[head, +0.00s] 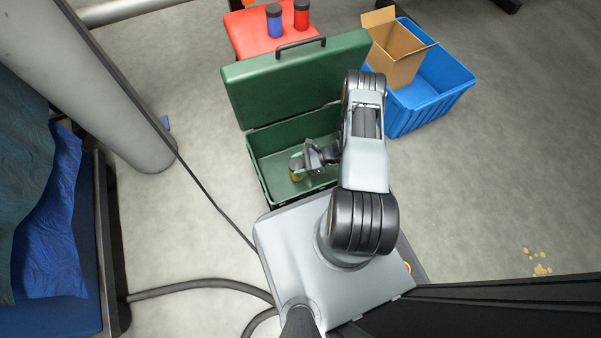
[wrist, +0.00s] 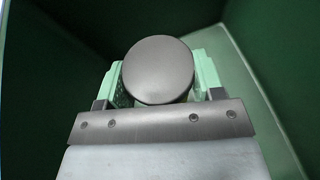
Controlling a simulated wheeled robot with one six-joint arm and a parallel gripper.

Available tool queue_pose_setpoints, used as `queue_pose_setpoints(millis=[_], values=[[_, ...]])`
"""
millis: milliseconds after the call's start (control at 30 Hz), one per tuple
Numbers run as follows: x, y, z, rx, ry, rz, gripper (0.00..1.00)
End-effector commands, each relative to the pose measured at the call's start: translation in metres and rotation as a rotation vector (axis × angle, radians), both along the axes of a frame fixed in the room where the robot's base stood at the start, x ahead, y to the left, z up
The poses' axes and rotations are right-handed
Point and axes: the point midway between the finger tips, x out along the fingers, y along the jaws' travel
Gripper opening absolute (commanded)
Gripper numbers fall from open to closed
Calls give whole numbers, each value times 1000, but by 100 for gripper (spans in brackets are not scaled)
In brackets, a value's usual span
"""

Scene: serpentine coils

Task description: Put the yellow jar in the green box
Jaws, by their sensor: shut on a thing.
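The green box (head: 258,154) stands open on the floor in front of my base, its lid (head: 300,82) raised at the back. My gripper (head: 302,163) reaches into the box and is shut on the yellow jar (head: 296,175). In the wrist view the jar's round grey lid (wrist: 158,70) sits between the pale green fingers of my gripper (wrist: 160,88), with dark green walls around. The jar's yellow body is mostly hidden in the wrist view. I cannot tell whether the jar touches the box floor.
A red stool (head: 255,40) behind the box carries a blue jar (head: 274,22) and a red jar (head: 301,15). A blue crate (head: 432,95) with a cardboard box (head: 396,58) stands to the right. A thick grey pipe (head: 110,90) is at left.

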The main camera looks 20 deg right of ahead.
Motion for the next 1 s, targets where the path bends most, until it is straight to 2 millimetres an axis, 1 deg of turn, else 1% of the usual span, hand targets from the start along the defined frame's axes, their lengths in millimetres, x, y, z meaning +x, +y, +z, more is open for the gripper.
queue_pose_setpoints(millis=[33, 100, 300, 500, 567, 800, 967, 1000], values=[[0, 0, -14, 1, 1, 1, 24], [0, 0, -24, 1, 0, 0, 24], [0, -1, -36, 1, 0, -2, 24], [0, -1, -62, 1, 0, -4, 24], [0, -1, -66, 1, -1, -4, 24], [0, -1, -64, 1, -1, -4, 24], [0, -1, -68, 1, 0, -4, 24], [0, -1, -67, 0, 0, -4, 65]])
